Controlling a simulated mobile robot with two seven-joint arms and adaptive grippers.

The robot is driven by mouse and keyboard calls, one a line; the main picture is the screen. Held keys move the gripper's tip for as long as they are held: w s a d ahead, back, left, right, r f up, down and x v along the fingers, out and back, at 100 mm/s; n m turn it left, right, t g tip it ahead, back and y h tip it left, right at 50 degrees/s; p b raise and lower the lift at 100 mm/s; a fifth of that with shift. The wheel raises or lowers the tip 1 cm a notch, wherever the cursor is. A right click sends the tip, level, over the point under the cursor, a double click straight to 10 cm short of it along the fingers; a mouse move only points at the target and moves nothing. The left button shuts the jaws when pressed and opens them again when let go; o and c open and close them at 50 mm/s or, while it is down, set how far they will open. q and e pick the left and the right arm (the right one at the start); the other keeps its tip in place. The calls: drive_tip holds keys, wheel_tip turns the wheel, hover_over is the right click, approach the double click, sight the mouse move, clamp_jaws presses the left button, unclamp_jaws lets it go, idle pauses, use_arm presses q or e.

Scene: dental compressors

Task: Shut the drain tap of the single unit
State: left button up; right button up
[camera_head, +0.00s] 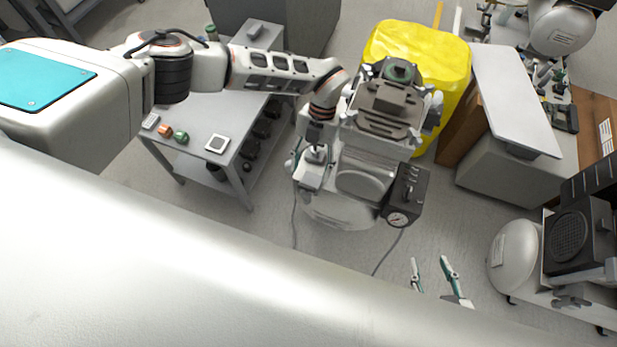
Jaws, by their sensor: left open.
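A compressor (361,183) with a pale tank and a single dark grey pump head (390,105) stands on the floor in the middle, and it appears to be the single unit. A black control box with a round gauge (398,218) sits at its right side. I cannot make out its drain tap. My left gripper (308,178) points down at the compressor's left side. It is open, but its fingertips are small and I cannot tell whether they touch anything. My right gripper (431,262) is open and empty above the floor, in front of the compressor.
A grey table (190,118) with small parts stands at the left. A yellow-covered object (430,55) is behind the compressor. A white panel (515,100) and another compressor (515,255) stand at the right. A cable (388,250) crosses the floor.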

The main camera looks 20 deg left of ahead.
use_arm(q)
drive_tip(key=v, duration=0.6)
drive_tip(key=shift+r, duration=0.1)
idle(0.4)
